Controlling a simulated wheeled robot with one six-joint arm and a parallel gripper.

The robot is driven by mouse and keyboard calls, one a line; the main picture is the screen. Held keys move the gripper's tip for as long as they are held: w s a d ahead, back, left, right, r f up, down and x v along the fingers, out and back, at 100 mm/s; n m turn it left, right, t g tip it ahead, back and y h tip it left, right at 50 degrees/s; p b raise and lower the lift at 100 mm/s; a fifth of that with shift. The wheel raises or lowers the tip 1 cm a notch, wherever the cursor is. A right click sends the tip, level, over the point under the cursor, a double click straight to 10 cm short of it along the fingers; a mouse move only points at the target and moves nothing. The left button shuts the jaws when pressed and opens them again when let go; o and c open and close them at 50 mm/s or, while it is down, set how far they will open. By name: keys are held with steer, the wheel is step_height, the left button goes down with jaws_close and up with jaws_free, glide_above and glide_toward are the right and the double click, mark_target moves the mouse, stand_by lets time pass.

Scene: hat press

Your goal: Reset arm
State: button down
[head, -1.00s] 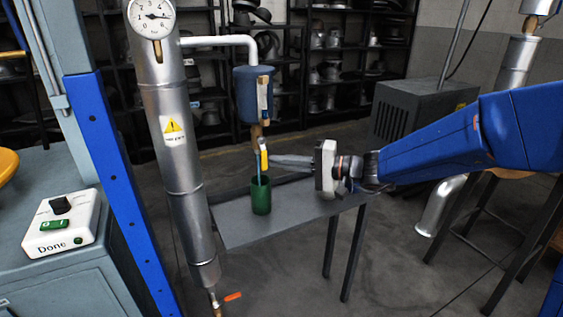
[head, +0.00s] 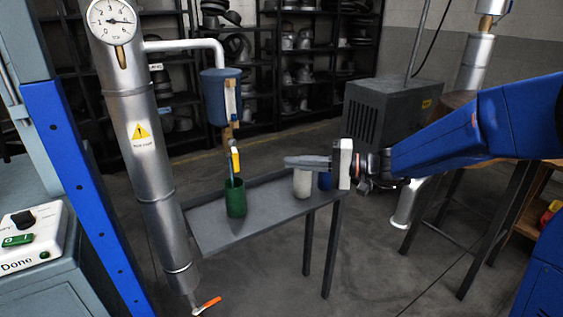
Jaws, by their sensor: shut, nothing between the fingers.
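My gripper (head: 290,161) is at the end of my blue arm, which reaches in from the right. Its fingers point left and are shut with nothing held. It is above the grey metal shelf table (head: 215,222), at the height of the cups' tops. A green cup (head: 236,199) stands on the table to the left of my gripper, apart from it. A white cup (head: 302,184) stands just below my fingers in the picture, partly hidden by them. A blue cup (head: 325,181) beside it is mostly hidden by my gripper.
A yellow-handled tap (head: 235,160) hangs from a blue tank (head: 222,97) over the green cup. A silver pipe with a gauge (head: 111,20) stands left. A grey machine (head: 385,115) stands behind my arm. A Done button box (head: 30,240) is at far left.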

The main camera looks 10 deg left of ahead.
steer(key=s+d+f+n+g+h, duration=0.1)
steer(key=s+d+f+h, duration=0.25)
steer(key=s+d, duration=0.45)
steer(key=s+d+f+h, duration=0.2)
steer(key=s+d+h, duration=0.3)
steer(key=s, duration=0.4)
steer(key=s+d+f+t+h, duration=0.1)
steer(key=s+d+h, duration=0.2)
steer(key=d, duration=0.4)
steer(key=s+d+f+t+h, duration=0.1)
steer(key=s+d, duration=0.3)
steer(key=d, duration=0.4)
steer(key=s+d+f+m+t+h, duration=0.1)
steer(key=s+d+h, duration=0.3)
steer(key=d, duration=0.4)
steer(key=shift+s+f+t+h, duration=0.35)
steer(key=shift+f+t, duration=0.25)
steer(key=shift+t, duration=0.2)
